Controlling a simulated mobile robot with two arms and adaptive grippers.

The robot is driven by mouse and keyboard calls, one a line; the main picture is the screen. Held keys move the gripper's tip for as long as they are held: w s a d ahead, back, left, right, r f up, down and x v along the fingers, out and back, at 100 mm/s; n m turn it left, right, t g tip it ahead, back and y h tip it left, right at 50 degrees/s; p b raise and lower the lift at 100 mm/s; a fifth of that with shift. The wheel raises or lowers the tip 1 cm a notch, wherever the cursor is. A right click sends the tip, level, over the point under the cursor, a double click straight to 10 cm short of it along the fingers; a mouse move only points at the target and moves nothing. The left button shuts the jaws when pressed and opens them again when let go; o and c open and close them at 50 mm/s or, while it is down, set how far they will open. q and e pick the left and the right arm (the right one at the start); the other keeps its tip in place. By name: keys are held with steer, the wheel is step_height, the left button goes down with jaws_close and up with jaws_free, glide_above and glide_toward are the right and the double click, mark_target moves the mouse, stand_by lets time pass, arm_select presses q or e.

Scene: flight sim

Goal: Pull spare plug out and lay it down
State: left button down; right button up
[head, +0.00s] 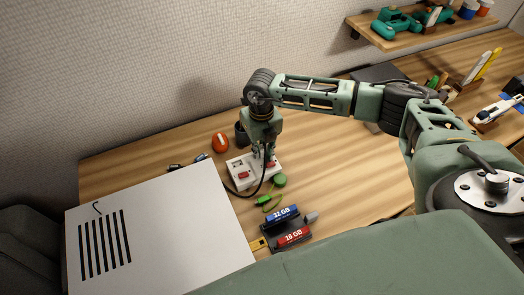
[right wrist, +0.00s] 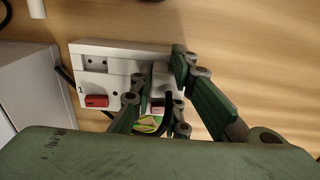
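A white power strip (head: 240,180) with red switches lies on the wooden desk. It also shows in the right wrist view (right wrist: 95,75), with empty sockets and a red switch at its left end. My right gripper (head: 263,154) points down over the strip's right part. A black cable (head: 257,190) loops from below the gripper toward the left. My left gripper is not in view.
A light grey case (head: 180,225) stands left of the strip. An orange-red mouse (head: 220,142) and a dark cup (head: 241,134) are behind it. The desk right of the strip is clear.

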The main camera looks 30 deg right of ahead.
mark_target(263, 147)
steer(key=shift+o, duration=0.9)
steer(key=shift+d+f, duration=0.2)
steer(key=shift+d, duration=0.5)
steer(key=o, duration=0.7)
steer(key=shift+s+r, duration=0.1)
steer(key=shift+r, duration=0.1)
steer(key=o, duration=0.4)
steer(key=shift+o, duration=0.6)
steer(key=shift+a+r, duration=0.1)
steer(key=shift+a, duration=0.2)
step_height(263, 147, up, 12)
